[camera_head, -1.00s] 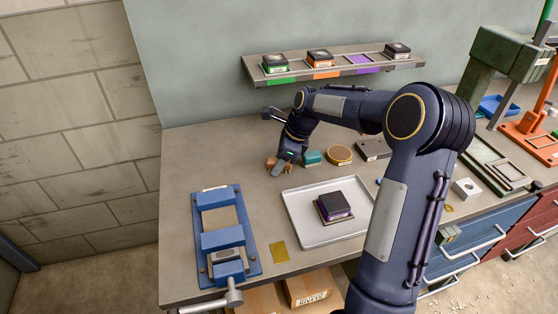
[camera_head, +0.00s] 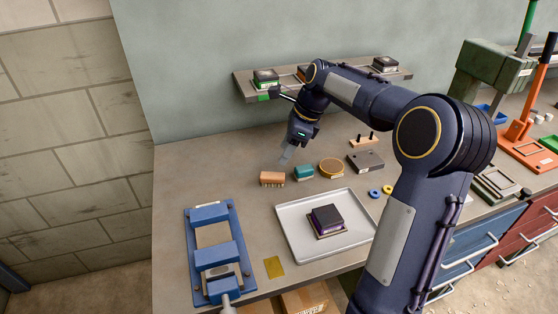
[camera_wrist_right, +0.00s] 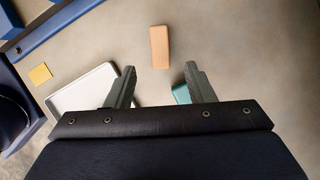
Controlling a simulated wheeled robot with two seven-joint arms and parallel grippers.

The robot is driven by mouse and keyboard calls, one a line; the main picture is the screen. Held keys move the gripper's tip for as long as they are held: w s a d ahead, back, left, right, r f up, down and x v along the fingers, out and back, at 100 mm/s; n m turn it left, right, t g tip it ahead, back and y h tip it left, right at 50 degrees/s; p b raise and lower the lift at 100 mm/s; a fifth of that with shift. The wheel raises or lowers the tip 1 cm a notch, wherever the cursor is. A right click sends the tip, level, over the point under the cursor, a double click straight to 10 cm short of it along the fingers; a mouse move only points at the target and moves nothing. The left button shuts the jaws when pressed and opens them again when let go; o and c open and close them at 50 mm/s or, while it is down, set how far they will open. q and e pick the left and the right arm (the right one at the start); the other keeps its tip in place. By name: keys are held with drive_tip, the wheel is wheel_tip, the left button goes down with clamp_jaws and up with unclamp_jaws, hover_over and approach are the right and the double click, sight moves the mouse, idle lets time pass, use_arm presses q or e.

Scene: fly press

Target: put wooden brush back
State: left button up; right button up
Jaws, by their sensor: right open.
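The wooden brush (camera_head: 272,178) lies on the bench behind the grey tray, bristles down, left of a teal block. In the right wrist view the brush (camera_wrist_right: 159,47) shows as a tan block beyond the fingertips, between their lines and apart from them. My right gripper (camera_head: 285,157) is above and behind the brush, open and empty. My left gripper is not in view.
The tray (camera_head: 290,238) holds a dark stamp-like block (camera_head: 327,218). A blue fixture (camera_head: 190,246) is at left. A shelf (camera_head: 240,88) is on the wall behind.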

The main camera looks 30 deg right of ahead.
drive_tip(key=s+a+r+n+t, duration=0.1)
drive_tip(key=s+a+r+n, duration=0.1)
drive_tip(key=s+a+n, duration=0.35)
drive_tip(key=s+a+r+n+t, duration=0.1)
drive_tip(key=s+a+r+n, duration=0.15)
drive_tip(key=s+n, duration=0.6)
drive_tip(key=s+a+f+n, duration=0.3)
drive_tip(key=s+f+n, duration=0.1)
drive_tip(key=s, duration=0.2)
drive_tip(key=s+a+f+n, duration=0.3)
drive_tip(key=s+f+n, duration=0.1)
drive_tip(key=s, duration=0.3)
drive_tip(key=shift+a+n+t, duration=0.3)
drive_tip(key=shift+n+t, duration=0.1)
drive_tip(key=shift+n, duration=0.4)
